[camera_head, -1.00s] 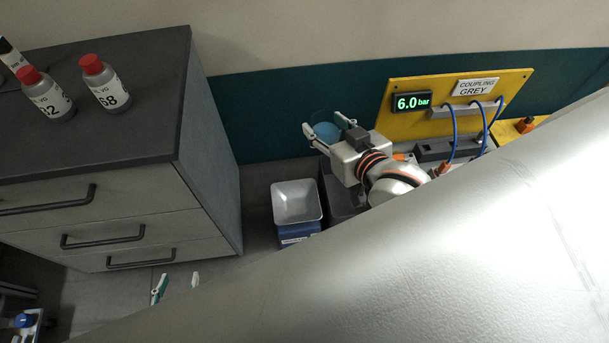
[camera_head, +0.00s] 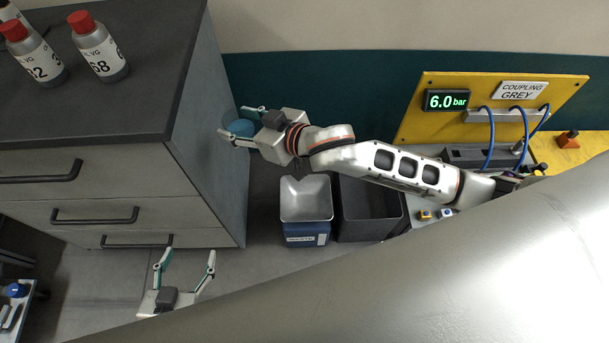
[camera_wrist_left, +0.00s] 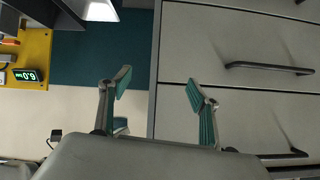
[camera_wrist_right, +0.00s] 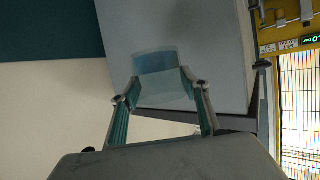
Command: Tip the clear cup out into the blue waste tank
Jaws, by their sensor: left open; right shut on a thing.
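The clear cup (camera_head: 240,130) holds something blue. My right gripper (camera_head: 234,122) is shut on it, beside the grey cabinet's side and up and left of the tank in the head view. The cup also shows between the fingers in the right wrist view (camera_wrist_right: 156,64); its exact tilt is hard to tell. The blue waste tank (camera_head: 306,228) stands on the floor with a pale, open, funnel-like top (camera_head: 306,197). The cup is not over this opening. My left gripper (camera_head: 187,262) is open and empty in front of the drawers; its spread fingers show in the left wrist view (camera_wrist_left: 158,84).
The drawer cabinet (camera_head: 120,165) stands close to the cup, with red-capped bottles (camera_head: 98,46) on top. A dark open bin (camera_head: 372,224) adjoins the tank's right side. A yellow panel (camera_head: 420,125) with a pressure display and blue hoses stands at the right.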

